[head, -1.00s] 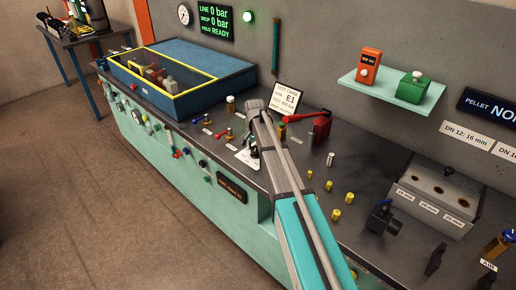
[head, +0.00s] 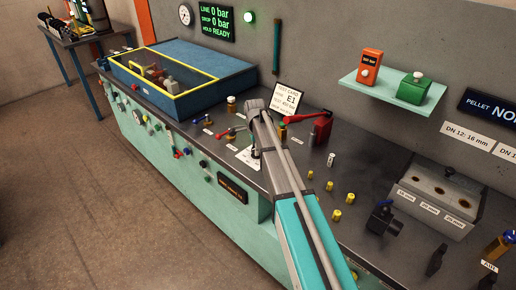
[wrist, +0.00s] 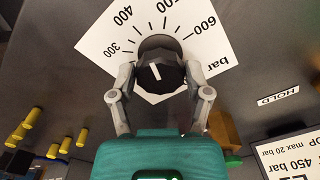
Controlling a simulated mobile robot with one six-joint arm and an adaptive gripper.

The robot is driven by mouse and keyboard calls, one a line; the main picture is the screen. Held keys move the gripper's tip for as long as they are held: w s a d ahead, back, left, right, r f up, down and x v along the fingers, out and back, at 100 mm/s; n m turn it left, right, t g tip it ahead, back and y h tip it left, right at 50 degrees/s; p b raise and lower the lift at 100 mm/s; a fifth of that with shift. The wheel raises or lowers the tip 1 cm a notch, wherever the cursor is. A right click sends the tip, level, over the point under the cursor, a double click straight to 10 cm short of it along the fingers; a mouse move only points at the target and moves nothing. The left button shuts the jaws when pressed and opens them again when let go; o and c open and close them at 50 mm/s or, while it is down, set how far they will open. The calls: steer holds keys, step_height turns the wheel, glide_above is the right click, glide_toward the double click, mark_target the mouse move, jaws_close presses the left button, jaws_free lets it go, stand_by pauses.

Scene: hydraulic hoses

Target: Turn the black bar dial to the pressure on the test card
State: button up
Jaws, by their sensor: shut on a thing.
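The black dial (wrist: 166,76) has a white pointer line on it, which points up and slightly left in the wrist view. It sits on a white scale plate (wrist: 105,35) marked from 300 to 600 bar. The pointer aims between 400 and 500. My gripper (wrist: 160,86) is shut on the dial, one finger on each side. In the head view my gripper (head: 254,150) is low over the bench and my arm hides most of the dial. The test card (head: 287,98) stands behind it and reads E1 and 450 bar; part of it shows in the wrist view (wrist: 290,150).
A red lever tool (head: 320,130) stands right of my arm. Several yellow fittings (head: 337,214) stand on the bench nearby. The wall display (head: 214,22) reads line 0 bar, drop 0 bar, hold ready.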

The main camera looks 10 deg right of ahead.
steer(key=shift+w+m, duration=0.2)
steer(key=shift+m, duration=0.3)
steer(key=o, duration=1.2)
steer(key=shift+c, duration=0.2)
steer(key=shift+s, duration=0.1)
